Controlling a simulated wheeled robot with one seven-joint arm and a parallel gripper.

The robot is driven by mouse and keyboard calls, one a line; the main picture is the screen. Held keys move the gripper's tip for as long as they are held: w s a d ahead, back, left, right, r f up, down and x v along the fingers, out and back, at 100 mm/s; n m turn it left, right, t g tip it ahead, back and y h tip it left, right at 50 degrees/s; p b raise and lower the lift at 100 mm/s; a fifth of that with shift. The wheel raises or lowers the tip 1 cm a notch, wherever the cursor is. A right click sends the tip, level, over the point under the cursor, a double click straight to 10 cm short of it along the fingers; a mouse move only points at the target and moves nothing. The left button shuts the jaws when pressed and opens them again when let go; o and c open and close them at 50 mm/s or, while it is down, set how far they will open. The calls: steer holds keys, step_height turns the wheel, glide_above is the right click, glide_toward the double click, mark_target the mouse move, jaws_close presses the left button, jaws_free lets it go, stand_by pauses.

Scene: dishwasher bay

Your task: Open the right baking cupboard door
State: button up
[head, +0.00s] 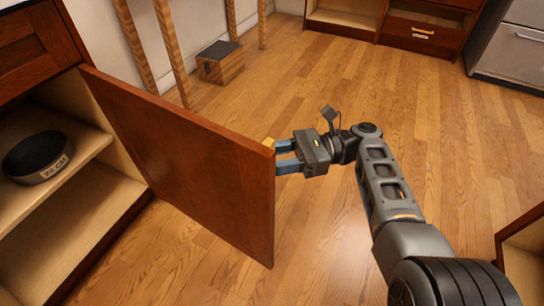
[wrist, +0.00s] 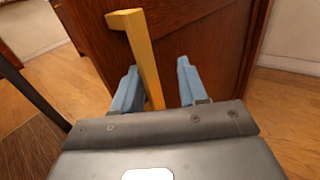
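The cupboard door (head: 205,165) is a reddish-brown wooden panel, standing swung wide open at the left in the head view. In the wrist view the door (wrist: 205,30) fills the upper middle. Its yellow handle (wrist: 143,50) is a bar that runs down between my blue fingers; only a bit of the handle (head: 268,142) shows past the door's edge in the head view. My gripper (head: 280,157) is at the door's free edge. In the wrist view my gripper (wrist: 157,68) has its fingers apart, one on each side of the handle, with a gap at the right finger.
The open cupboard shows a pale shelf (head: 70,180) with a dark round pan (head: 36,156) labelled 20 CM. Wooden legs (head: 172,50) and a small wooden box (head: 220,62) stand behind the door. Wooden floor is clear around my arm. A cabinet edge is at lower right.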

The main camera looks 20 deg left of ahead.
steer(key=b+v, duration=0.2)
steer(key=v, duration=0.5)
steer(key=shift+w+d, duration=0.25)
steer(key=shift+d, duration=0.05)
steer(key=shift+f, duration=0.1)
